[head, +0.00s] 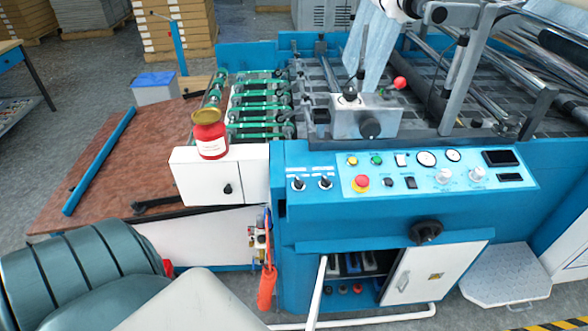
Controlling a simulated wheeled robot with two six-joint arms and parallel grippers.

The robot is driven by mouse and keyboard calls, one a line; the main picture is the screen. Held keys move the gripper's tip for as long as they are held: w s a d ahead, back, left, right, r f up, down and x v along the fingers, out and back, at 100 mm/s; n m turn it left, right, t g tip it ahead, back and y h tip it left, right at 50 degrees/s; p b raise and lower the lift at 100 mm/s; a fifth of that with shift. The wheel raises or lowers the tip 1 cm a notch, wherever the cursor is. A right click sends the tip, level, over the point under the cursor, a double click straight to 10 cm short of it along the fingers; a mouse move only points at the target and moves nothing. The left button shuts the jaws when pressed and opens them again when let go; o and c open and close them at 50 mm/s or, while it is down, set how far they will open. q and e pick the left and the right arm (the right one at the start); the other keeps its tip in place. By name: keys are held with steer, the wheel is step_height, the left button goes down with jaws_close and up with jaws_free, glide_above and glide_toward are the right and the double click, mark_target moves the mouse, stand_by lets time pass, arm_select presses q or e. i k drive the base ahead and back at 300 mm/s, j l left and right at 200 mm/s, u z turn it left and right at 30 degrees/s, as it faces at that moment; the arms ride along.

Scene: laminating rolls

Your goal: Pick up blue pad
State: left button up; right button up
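No thing in view is clearly a separate blue pad. The nearest match is the flat blue top (153,79) of a small white box at the left end of the machine, by the brown board. A long narrow blue bar (100,160) lies on the brown board. Neither of my grippers can be made out in the head view, and nothing is seen held.
A red jar (210,135) with a tan lid stands on the white cabinet (225,175). The blue control panel (430,172) has knobs and a red button. A cabinet door (435,272) hangs open. Teal ridged shapes (80,275) fill the lower left.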

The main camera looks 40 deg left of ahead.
mark_target(353, 263)
steer(key=k+j, duration=0.15)
steer(key=j, duration=0.2)
steer(key=k+j, duration=0.15)
steer(key=j, duration=0.15)
steer(key=k+j, duration=0.2)
steer(key=j, duration=0.15)
steer(key=k+j, duration=0.15)
steer(key=j, duration=0.15)
